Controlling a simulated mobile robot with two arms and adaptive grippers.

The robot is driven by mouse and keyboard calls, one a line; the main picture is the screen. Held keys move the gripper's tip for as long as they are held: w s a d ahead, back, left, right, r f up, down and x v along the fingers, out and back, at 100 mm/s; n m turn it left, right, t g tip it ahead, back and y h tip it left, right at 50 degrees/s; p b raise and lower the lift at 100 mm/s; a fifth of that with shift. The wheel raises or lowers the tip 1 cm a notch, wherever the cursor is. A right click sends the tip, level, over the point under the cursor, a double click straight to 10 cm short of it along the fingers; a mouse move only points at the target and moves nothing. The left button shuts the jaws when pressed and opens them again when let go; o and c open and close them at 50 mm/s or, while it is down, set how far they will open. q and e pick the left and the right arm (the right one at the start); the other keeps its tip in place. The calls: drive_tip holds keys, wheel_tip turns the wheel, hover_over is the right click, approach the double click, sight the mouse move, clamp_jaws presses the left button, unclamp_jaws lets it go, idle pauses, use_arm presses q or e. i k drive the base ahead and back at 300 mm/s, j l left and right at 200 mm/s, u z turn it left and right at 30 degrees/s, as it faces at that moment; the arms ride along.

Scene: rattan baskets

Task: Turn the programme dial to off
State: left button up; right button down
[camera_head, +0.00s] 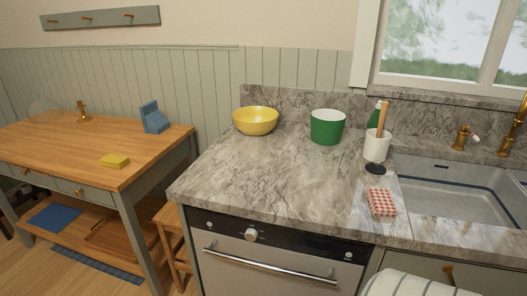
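The programme dial (250,235) is a round, light-coloured knob on the black control panel (285,241) of a silver-fronted appliance (272,272) under the marble counter. The dial's pointer and markings are too small to read, so its setting cannot be told. Smaller round controls sit on the panel to the left and right of the dial. A long metal handle (268,265) runs across the appliance front below the panel. The front looks closed.
The counter (260,180) bears a yellow bowl (256,121), a green pot (327,127), a white utensil crock (376,147) and a red checked item (382,203). A sink (450,185) is at right. A wooden table (75,145) and stool (168,235) stand left. A pale striped shape (412,285) is bottom right.

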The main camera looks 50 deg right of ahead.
sight(251, 235)
drive_tip(key=z, duration=1.55)
